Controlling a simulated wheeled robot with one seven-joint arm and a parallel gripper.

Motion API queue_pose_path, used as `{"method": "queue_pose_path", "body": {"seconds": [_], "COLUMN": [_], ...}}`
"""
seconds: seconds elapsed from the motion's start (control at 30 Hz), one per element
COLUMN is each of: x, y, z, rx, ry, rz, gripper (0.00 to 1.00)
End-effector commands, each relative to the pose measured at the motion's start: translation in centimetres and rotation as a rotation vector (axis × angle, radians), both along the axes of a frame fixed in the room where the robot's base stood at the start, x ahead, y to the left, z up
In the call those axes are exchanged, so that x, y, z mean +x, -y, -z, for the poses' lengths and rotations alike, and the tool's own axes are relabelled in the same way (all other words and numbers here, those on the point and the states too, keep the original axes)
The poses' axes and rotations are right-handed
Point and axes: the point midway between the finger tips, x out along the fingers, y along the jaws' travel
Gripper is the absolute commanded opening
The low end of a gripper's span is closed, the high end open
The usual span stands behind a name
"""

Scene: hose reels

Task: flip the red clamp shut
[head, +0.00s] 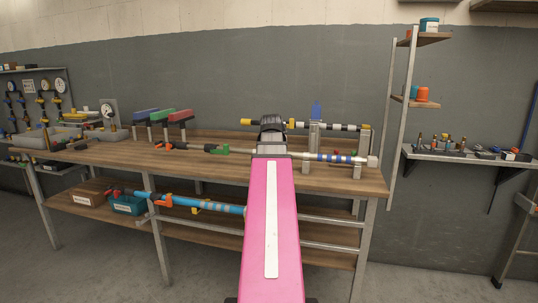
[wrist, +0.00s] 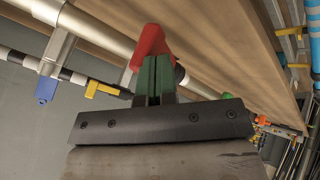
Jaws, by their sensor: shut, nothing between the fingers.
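The red clamp (wrist: 150,45) shows in the wrist view at the pale pipe (wrist: 95,28), just beyond my fingertips. My gripper (wrist: 157,62) has its green fingers together and empty. The fingers overlap the lower part of the red clamp in that view; I cannot tell whether they touch it. How far the clamp's lever is tilted is not clear. In the head view my gripper (head: 270,125) is over the workbench (head: 225,157), and the red clamp is hidden behind it.
A blue clamp (head: 316,110) stands upright to the right of my gripper; it also shows in the wrist view (wrist: 46,90). A striped black-and-white bar (head: 345,127) runs behind.

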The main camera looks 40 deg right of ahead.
Motion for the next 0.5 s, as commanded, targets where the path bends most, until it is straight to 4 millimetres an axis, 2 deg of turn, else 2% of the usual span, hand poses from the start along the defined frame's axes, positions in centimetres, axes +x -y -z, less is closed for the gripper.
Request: {"method": "queue_pose_path", "body": {"seconds": [0.3,0.5], "x": [-0.1,-0.2], "y": [2.9,2.6], "z": [0.0,0.0], "rx": [0.001,0.000], "ry": [0.001,-0.002], "rz": [-0.287,-0.289], "gripper": [0.00,0.00]}}
